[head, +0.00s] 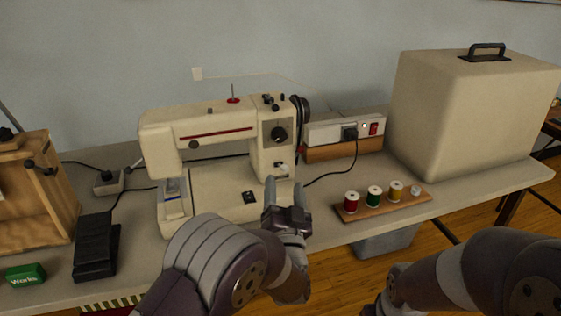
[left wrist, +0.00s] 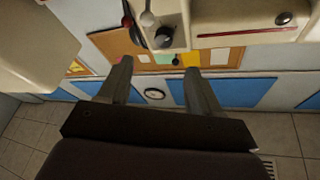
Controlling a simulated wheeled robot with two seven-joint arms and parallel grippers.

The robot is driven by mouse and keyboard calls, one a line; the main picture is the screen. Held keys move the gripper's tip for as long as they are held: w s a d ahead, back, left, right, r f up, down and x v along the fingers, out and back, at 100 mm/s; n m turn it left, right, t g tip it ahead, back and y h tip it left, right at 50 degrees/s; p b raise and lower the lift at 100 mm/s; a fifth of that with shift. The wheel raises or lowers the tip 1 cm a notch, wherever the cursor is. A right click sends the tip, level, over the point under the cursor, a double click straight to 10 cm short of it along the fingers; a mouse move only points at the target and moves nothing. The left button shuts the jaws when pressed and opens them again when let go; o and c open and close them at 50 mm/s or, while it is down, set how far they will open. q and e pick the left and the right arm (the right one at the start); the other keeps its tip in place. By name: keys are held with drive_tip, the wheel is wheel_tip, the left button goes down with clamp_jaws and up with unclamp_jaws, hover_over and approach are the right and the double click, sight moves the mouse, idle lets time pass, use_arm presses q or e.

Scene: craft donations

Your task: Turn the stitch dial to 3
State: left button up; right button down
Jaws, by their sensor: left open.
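The cream sewing machine (head: 215,150) stands on the table in the head view. A round black dial (head: 278,134) is on the front of its right column; I cannot read its numbers or pointer. My left gripper (head: 285,188) is open and empty, in front of the machine's lower right side, below the dial and apart from it. In the left wrist view, the open left gripper (left wrist: 157,68) has nothing between its fingers, and part of the machine (left wrist: 225,22) shows at the top. My right arm shows at the lower right; its gripper is out of the picture.
A wooden rack of thread spools (head: 383,203) lies right of my left gripper. A big beige cover (head: 470,115) stands at the back right. A power strip (head: 340,131) is behind. A black foot pedal (head: 97,247) and green box (head: 25,274) are at left.

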sight(280, 138)
use_arm(q)
drive_tip(key=x, duration=0.8)
drive_tip(key=r+x, duration=0.1)
drive_tip(key=x, duration=0.3)
drive_tip(key=shift+w+a+r, duration=0.15)
drive_tip(key=shift+w+a, duration=0.05)
drive_tip(key=c, duration=1)
